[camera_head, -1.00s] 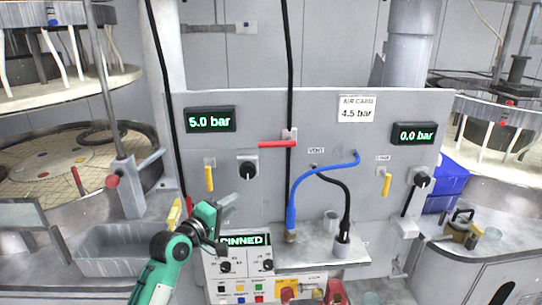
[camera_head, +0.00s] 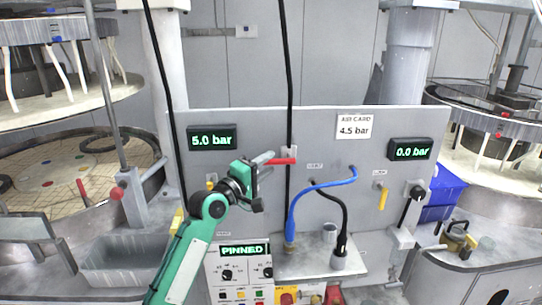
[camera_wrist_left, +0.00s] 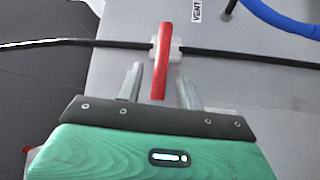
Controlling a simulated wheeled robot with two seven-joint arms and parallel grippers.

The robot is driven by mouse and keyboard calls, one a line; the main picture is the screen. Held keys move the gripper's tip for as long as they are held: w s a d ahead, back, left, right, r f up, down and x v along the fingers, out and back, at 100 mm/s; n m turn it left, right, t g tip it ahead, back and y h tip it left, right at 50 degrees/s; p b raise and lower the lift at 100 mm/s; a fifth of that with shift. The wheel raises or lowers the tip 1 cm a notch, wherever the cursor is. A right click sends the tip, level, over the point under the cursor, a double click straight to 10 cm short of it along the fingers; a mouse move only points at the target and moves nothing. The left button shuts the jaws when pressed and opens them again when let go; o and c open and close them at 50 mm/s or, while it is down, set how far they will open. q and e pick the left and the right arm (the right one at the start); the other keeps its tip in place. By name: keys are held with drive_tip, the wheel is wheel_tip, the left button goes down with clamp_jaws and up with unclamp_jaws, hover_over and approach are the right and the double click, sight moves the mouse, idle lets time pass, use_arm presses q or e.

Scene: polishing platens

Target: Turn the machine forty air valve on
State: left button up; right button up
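The red valve lever (camera_head: 284,161) sits crosswise on a vertical black line on the grey panel (camera_head: 330,215). Its handle reaches left from the valve body. It also shows in the left wrist view (camera_wrist_left: 161,60). My left gripper (camera_head: 268,164) is at the lever's left end. In the left wrist view its two fingers (camera_wrist_left: 160,88) are apart, with the lever's end between them and gaps on both sides. The left display (camera_head: 212,137) reads 5.0 bar and the right display (camera_head: 411,149) reads 0.0 bar. My right gripper is not in view.
A blue hose (camera_head: 320,187) and a black hose (camera_head: 343,215) hang right of the lever. A yellow handle (camera_head: 383,199) and a black knob (camera_head: 416,191) are farther right. A card (camera_head: 354,127) reads 4.5 bar. A lower display (camera_head: 243,250) reads PINNED.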

use_arm(q)
drive_tip(key=shift+x, duration=1.15)
clamp_jaws()
drive_tip(key=shift+w, duration=0.1)
